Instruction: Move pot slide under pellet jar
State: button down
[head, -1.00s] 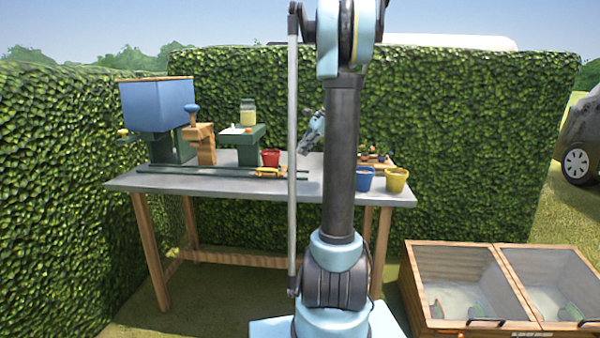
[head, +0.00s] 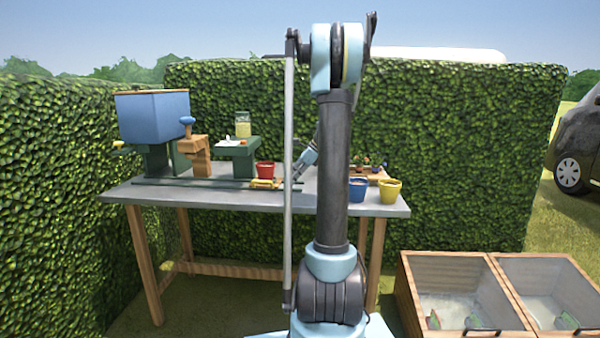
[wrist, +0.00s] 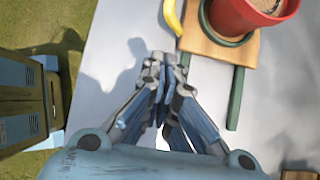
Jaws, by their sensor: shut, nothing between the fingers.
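The pot slide is a wooden plate (wrist: 212,45) with a green ring and a yellow handle (wrist: 172,17); it sits on dark green rails (head: 190,181) on the grey table. A red pot (head: 265,170) of brown soil stands in its ring and also shows in the wrist view (wrist: 250,14). The pellet jar (head: 243,125), pale yellow inside, stands on a green stand (head: 238,151), left of and above the pot. My gripper (wrist: 165,62) is shut and empty over the table, close to the yellow handle but apart from it. In the head view my arm partly hides it.
A blue bin (head: 153,117) on a green stand and a wooden block with a blue knob (head: 187,121) stand at the left. A blue pot (head: 358,190) and a yellow pot (head: 390,191) stand at the right. Bare tabletop lies in front of the rails.

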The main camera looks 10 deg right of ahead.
jog(key=shift+w+a+f, duration=0.2)
jog(key=shift+a+f, duration=0.05)
jog(key=shift+a, duration=0.45)
jog(key=shift+w+a+f, duration=0.2)
jog(key=shift+a+f, duration=0.05)
jog(key=shift+a, duration=0.4)
jog(key=shift+w+a+f, duration=0.2)
jog(key=shift+a+f, duration=0.05)
jog(key=shift+a, duration=0.45)
jog(key=shift+w, duration=0.1)
